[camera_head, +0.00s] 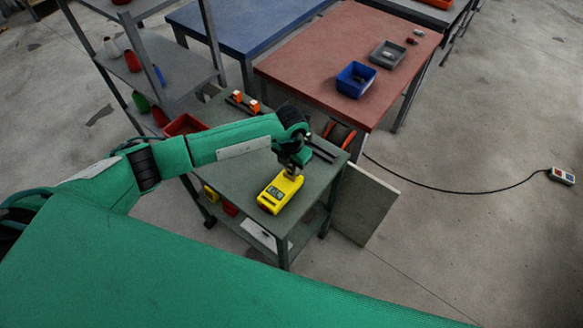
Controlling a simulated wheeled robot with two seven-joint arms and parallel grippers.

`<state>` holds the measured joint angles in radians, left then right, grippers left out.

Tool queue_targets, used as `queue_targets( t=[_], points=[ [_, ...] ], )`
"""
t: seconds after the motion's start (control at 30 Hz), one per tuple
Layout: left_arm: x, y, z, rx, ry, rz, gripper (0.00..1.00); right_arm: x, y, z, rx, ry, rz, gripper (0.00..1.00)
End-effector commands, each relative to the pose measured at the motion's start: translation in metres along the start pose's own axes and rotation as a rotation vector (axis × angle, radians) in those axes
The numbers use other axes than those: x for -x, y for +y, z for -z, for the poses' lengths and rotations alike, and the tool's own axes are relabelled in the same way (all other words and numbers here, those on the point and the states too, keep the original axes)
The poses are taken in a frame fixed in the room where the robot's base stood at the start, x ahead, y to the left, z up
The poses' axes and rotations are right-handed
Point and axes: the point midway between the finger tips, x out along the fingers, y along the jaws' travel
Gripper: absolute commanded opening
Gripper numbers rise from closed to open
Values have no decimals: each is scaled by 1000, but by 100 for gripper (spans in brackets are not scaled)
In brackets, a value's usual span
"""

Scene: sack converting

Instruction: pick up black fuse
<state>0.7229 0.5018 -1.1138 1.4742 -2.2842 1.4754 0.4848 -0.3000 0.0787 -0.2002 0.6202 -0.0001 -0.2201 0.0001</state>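My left arm reaches in from the left over the dark green cart (225,165). My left gripper (293,170) points down at the far end of a yellow multimeter (279,193), which lies on the cart top near its front right corner. The fingertips are too small and dark to tell whether they touch the meter or are open or shut. I cannot make out a black fuse for certain. A dark strip (321,152) lies on the cart just right of the gripper. My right gripper is not in view.
A dark rail with orange blocks (241,101) and a red bin (185,125) sit farther back. A red table (310,55) behind holds a blue bin (355,79) and a grey bin (387,54). A grey panel (362,205) leans at the cart's right.

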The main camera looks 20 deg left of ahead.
Motion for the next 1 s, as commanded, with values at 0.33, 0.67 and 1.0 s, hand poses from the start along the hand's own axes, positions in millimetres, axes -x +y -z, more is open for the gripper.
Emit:
queue_targets(
  t=[0.33, 0.67, 1.0],
  points=[
    [1, 0, 0, 0, 0, 0, 0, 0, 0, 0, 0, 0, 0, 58],
    [26, 0, -1, -1, -5, 0, 0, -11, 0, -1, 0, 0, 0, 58],
    [121, 1, -1, -2, -7, -2, 0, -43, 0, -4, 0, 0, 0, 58]
  ],
)
